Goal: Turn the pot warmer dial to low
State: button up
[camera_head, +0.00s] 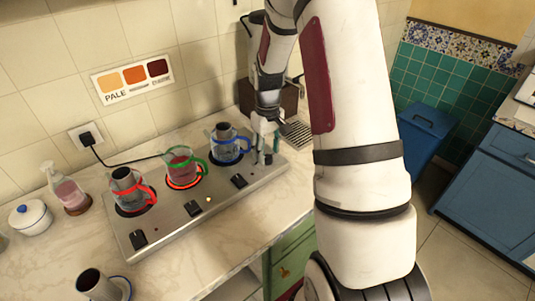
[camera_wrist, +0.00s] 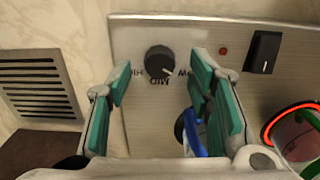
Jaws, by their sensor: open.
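The pot warmer (camera_head: 215,212) is a long steel plate on the counter. Its black round dial (camera_wrist: 160,60) shows in the wrist view, with a white pointer mark towards the lower right and partly covered lettering around it. I cannot read the exact setting. My gripper (camera_wrist: 161,75) is open, with one teal-padded finger left and one right of the dial and visible gaps on both sides. In the head view my gripper (camera_head: 268,148) is at the right end of the warmer, and the dial is hidden there.
Three glass pots stand on the warmer: red-handled (camera_head: 130,190), green-handled (camera_head: 182,163) and blue-handled (camera_head: 227,145), the last closest to my gripper. The middle ring (camera_wrist: 285,112) glows red. A black rocker switch (camera_wrist: 262,52) and a vent grille (camera_wrist: 42,85) flank the dial.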

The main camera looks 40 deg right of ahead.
aim_at(267, 157)
notch_tip(267, 157, up, 10)
dwell(0.4)
dwell(0.3)
jog(key=s+a+r+t, duration=0.2)
jog(key=s+a+r, duration=0.7)
jog(key=a+r, duration=0.35)
jog(key=s+a+r+t, duration=0.1)
jog(key=s+a, duration=0.2)
jog(key=s, duration=0.4)
jog(key=s+a+r+t, duration=0.2)
jog(key=s+a, duration=0.2)
jog(key=s, duration=0.3)
jog(key=shift+m, duration=0.3)
jog(key=shift+a, duration=0.1)
